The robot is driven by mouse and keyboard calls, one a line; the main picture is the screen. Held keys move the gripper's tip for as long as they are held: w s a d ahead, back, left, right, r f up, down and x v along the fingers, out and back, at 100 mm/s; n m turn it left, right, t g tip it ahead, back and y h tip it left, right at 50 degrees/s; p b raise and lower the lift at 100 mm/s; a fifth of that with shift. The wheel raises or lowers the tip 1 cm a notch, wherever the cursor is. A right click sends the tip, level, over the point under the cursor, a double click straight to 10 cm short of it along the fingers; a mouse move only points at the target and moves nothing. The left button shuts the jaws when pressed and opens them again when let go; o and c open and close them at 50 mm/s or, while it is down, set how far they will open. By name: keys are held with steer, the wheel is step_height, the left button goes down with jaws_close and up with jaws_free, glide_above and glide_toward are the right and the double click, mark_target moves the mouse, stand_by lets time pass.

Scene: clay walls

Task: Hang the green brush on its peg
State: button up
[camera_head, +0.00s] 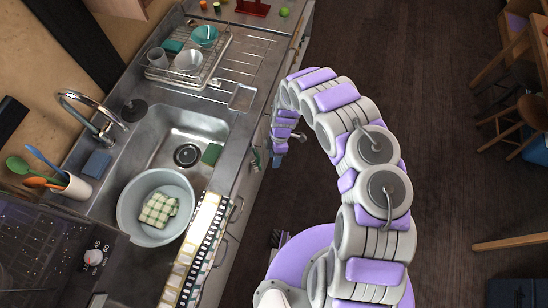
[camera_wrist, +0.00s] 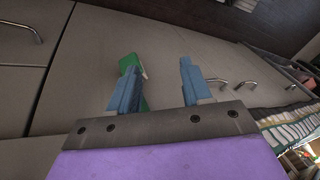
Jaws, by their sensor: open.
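A green object, seemingly the brush (camera_head: 254,159), is at the front of the cabinets below the sink in the head view. In the wrist view the green brush (camera_wrist: 129,63) shows beyond the left finger, which hides much of it. The peg cannot be made out, so I cannot tell whether the brush hangs on it. My gripper (camera_head: 277,155) points down beside the cabinet front, just right of the brush. In the wrist view my gripper (camera_wrist: 158,80) has its two blue fingers wide apart, with nothing between the tips.
A grey basin (camera_head: 128,212) with a checked cloth stands in front. A dish rack (camera_head: 160,77) is at the back. Cabinet handles (camera_wrist: 246,86) stick out near the fingers.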

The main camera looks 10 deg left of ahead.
steer(key=p+v, duration=0.2)
steer(key=v, duration=1.4)
steer(key=shift+w+r, duration=0.15)
steer(key=s+d+r+m+t+h, duration=0.1)
steer(key=s+d+r+m+h, duration=0.1)
steer(key=d+r+m, duration=1.1)
steer(key=s+d+r+m, duration=0.1)
steer(key=s+d+r, duration=0.35)
steer(key=r, duration=0.35)
steer(key=s+d+r+m, duration=0.1)
steer(key=s+d+r, duration=0.2)
steer(key=s+r, duration=0.35)
steer(key=s+d+r+m+b, duration=0.1)
steer(key=s+m, duration=0.3)
steer(key=s, duration=0.6)
steer(key=s+d+r+m+t+y, duration=0.1)
steer(key=s+r+m, duration=0.3)
steer(key=s, duration=0.6)
steer(key=shift+d+r+b, duration=0.3)
steer(key=shift+d+b, duration=0.05)
steer(key=shift+b, duration=0.05)
